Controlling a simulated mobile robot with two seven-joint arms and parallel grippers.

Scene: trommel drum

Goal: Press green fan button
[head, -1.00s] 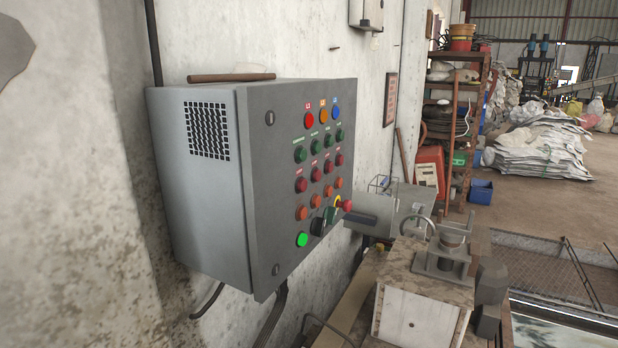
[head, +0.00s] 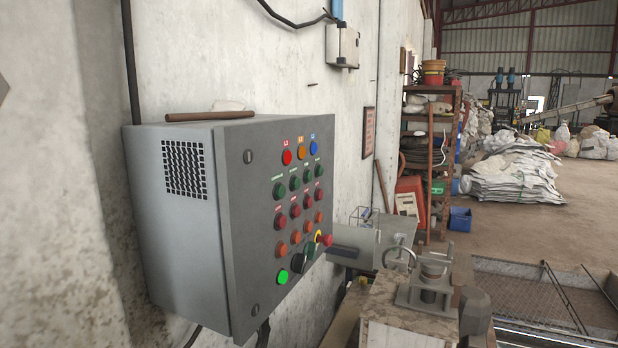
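A grey control box (head: 175,235) hangs on the wall at the left, its button panel facing right. A row of dark green buttons (head: 279,190) runs under the top lamps, with small labels too small to read. I cannot tell which one is the fan button. A bright, lit green button (head: 282,276) sits at the panel's lower left. Beside it are a black knob (head: 298,262) and a red emergency stop (head: 325,240) on a yellow ring. Neither of my grippers is in view, and nothing covers the buttons.
Rows of red buttons (head: 281,223) and orange buttons (head: 281,250) lie below the green row. A brown rod (head: 210,116) lies on top of the box. A machine block (head: 410,310) stands at lower right. Shelves (head: 430,150) stand farther back; open floor lies beyond.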

